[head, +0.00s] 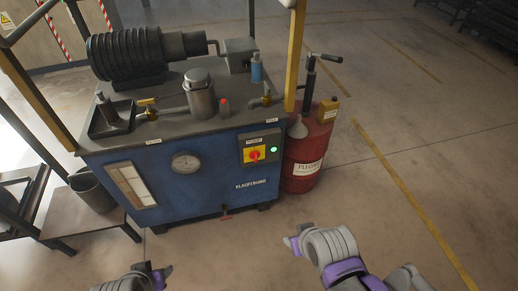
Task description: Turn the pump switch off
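The pump switch (254,155) is a red knob on a yellow plate, set in a dark panel (246,161) on the front of the blue hydraulic unit (205,203). A green light (274,149) is lit beside it on the right. The knob's exact angle is too small to tell. My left gripper (163,269) is at the bottom edge, low and in front of the unit, apart from it. My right gripper (289,241) is below and right of the switch, also apart from it. I cannot make out the finger gap on either gripper.
A red drum (304,163) with a hand pump stands right of the unit. A yellow post (295,55) rises at the unit's right corner. A dark metal stand (75,222) and a bucket (92,190) are at left. The floor in front and at right is clear.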

